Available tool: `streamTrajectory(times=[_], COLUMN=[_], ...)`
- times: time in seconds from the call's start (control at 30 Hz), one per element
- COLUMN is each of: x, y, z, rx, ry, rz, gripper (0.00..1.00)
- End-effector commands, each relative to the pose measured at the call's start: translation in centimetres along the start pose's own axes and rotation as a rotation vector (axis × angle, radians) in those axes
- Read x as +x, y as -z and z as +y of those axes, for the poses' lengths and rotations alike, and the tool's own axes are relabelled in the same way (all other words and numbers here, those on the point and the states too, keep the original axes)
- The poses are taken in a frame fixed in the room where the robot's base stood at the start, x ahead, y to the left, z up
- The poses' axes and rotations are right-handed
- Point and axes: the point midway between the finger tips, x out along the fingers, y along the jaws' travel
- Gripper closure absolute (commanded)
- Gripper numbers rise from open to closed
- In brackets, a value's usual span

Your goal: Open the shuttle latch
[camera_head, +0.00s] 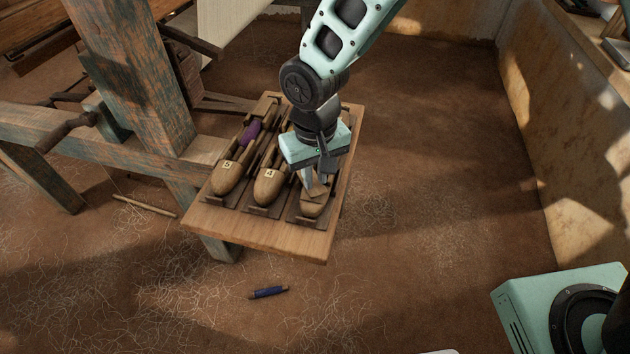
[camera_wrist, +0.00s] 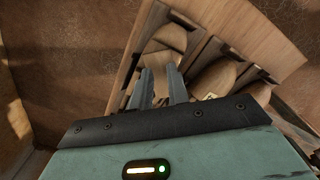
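Three wooden shuttles lie side by side in dark holders on a small wooden table (camera_head: 260,240). The left one is marked 5 (camera_head: 226,178) and has a purple bobbin (camera_head: 249,132). The middle one is marked 4 (camera_head: 267,187), and it also shows in the wrist view (camera_wrist: 213,78). The right shuttle (camera_head: 312,206) is partly hidden by my gripper; its rounded end shows in the wrist view (camera_wrist: 171,37). My gripper (camera_head: 314,188) points down over this right shuttle, its fingers (camera_wrist: 160,69) apart with a narrow gap. I cannot make out a latch or tell whether the fingers touch anything.
A weathered loom post (camera_head: 135,75) and beam (camera_head: 90,140) stand left of the table. A dark blue bobbin (camera_head: 268,292) and a thin stick (camera_head: 146,205) lie on the thread-strewn floor. A plastered wall (camera_head: 560,150) bounds the right. Floor right of the table is clear.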

Motion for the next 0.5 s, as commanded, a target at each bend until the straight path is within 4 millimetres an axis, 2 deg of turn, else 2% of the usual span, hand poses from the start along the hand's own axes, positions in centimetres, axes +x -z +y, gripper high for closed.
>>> streamTrajectory(times=[0.1,0.2,0.5], x=[1.4,2.0,2.2], y=[0.0,0.0,0.0], z=[0.0,0.0,0.0], rx=[-0.001,-0.001,0.0], ry=[-0.001,-0.001,0.0], rz=[-0.001,0.0,0.001], gripper=[0.83,0.83,0.83])
